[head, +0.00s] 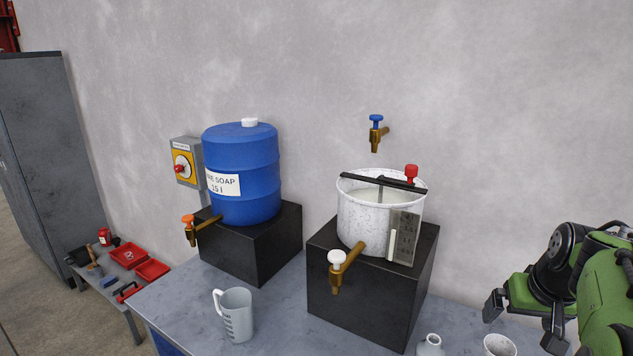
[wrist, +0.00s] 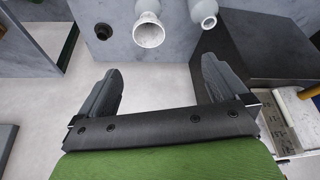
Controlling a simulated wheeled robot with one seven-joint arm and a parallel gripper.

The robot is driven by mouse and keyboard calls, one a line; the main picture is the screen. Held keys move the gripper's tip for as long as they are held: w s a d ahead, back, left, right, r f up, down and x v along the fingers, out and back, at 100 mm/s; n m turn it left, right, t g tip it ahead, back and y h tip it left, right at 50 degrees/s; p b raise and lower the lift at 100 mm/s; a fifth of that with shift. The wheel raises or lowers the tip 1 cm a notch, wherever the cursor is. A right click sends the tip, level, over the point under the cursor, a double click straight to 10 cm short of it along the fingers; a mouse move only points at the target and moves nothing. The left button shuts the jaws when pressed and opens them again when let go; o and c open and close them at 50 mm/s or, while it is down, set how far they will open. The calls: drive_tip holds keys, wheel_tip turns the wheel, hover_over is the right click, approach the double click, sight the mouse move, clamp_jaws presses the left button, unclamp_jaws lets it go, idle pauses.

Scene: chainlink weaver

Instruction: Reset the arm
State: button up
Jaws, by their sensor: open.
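My gripper (head: 522,322) is at the lower right of the head view, at the end of my green arm. In the wrist view my gripper (wrist: 160,92) shows two dark fingers spread wide apart with nothing between them. Beyond the fingertips in the wrist view are a white cup (wrist: 149,32) with a wide mouth and a pale bottle (wrist: 203,14) on the grey table. They stand apart from the fingers. In the head view a white cup (head: 499,345) and a small bottle (head: 430,346) show at the bottom edge, left of my gripper.
A blue soap drum (head: 250,175) and a white speckled pot (head: 365,215) stand on black blocks, each with a tap. A grey measuring jug (head: 237,316) is on the table (head: 275,312). A blue-handled wall tap (head: 376,133) hangs above. Red trays (head: 128,256) lie left.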

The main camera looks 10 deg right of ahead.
drive_tip(key=s+a+r+n, duration=0.1)
drive_tip(key=a+r+n, duration=0.1)
drive_tip(key=a, duration=1)
drive_tip(key=s+a+f+n+t+y, duration=0.1)
drive_tip(key=s+a+f, duration=0.3)
drive_tip(key=s+a, duration=0.9)
drive_tip(key=shift+s+a+n+y, duration=0.25)
drive_tip(key=shift+a+n+y, duration=0.15)
drive_tip(key=shift+a+n, duration=0.6)
drive_tip(key=shift+r, duration=0.1)
